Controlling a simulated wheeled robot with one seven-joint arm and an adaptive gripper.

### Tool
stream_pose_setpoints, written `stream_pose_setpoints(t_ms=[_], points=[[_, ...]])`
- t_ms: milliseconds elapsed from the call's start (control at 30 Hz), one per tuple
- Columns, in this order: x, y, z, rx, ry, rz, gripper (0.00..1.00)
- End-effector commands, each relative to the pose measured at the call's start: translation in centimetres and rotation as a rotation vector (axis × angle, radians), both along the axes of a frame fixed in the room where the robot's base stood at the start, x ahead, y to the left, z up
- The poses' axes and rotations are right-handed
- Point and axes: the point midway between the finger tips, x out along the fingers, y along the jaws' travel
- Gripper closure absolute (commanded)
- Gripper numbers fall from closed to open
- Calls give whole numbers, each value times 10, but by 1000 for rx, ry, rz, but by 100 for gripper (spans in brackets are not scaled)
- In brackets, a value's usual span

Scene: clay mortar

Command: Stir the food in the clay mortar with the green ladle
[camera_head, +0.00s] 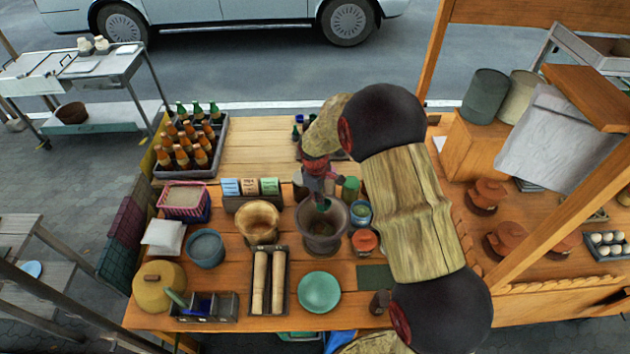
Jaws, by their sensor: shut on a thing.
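The clay mortar (322,246) is a dark brown-grey vessel standing on the wooden table. My gripper (322,194) is above the mortar, pointing down, and is shut on the green ladle (323,205). Only a small green piece of the ladle shows, at the mouth of the mortar just below my gripper. Its lower end and the food inside are hidden or too small to make out. I cannot tell whether the ladle touches the food.
A tan wooden mortar (260,222) stands left of the clay mortar. A blue-rimmed tin (361,213) and a red-lidded jar (364,241) stand close on its right. A green plate (319,292) and a tray with rolling pins (268,283) are in front. A bottle crate (190,150) is back left.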

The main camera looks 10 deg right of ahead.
Motion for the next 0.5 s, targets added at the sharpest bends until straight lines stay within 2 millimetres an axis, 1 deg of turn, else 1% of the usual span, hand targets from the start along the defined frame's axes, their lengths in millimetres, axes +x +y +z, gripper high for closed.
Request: stream_pose_setpoints(t_ms=[167,500], points=[[2,0,-10,0,4,0,100],[2,0,-46,0,4,0,100]])
